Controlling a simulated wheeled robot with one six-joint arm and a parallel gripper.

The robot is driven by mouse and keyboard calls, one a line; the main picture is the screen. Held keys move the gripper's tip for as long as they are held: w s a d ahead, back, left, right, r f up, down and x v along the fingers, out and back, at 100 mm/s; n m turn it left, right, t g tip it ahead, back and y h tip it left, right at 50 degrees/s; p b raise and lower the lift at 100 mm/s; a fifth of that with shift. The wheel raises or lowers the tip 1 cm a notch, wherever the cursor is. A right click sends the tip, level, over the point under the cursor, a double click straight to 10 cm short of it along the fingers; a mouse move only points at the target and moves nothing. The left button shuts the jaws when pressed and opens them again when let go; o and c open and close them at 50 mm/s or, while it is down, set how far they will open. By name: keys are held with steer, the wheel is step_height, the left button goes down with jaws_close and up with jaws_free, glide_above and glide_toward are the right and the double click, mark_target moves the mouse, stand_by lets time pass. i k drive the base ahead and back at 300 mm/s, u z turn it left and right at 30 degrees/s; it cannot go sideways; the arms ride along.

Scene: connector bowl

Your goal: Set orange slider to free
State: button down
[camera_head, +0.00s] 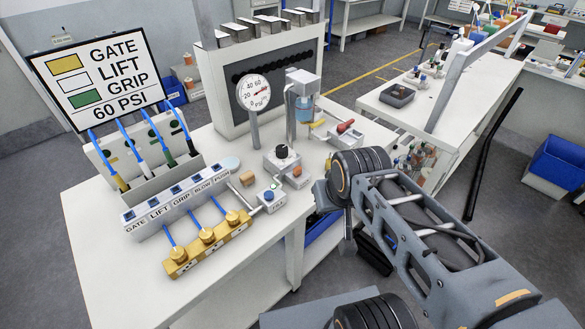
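A small orange piece (297,172), which looks like the orange slider, sits at the right side of a pale block with a black knob (282,152), near the right edge of the white bench. Its exact setting is too small to read. My arm stands to the right, beside the bench edge. My gripper's fingers cannot be made out; the arm's own links cover that area. Nothing visible of my arm touches the orange piece.
The white bench (95,265) also holds a brass manifold (208,243) with blue tubes, a labelled socket strip (180,201), a tan block (247,178) and a pressure gauge (253,93). A sign (98,77) reads gate, lift, grip, 60 PSI. The bench's front left is clear.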

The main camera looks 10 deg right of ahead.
mark_target(297, 170)
steer(key=k, duration=1.15)
steer(key=z, duration=0.7)
steer(key=i, duration=0.8)
steer(key=u, duration=0.55)
steer(key=i, duration=0.9)
steer(key=u, duration=0.95)
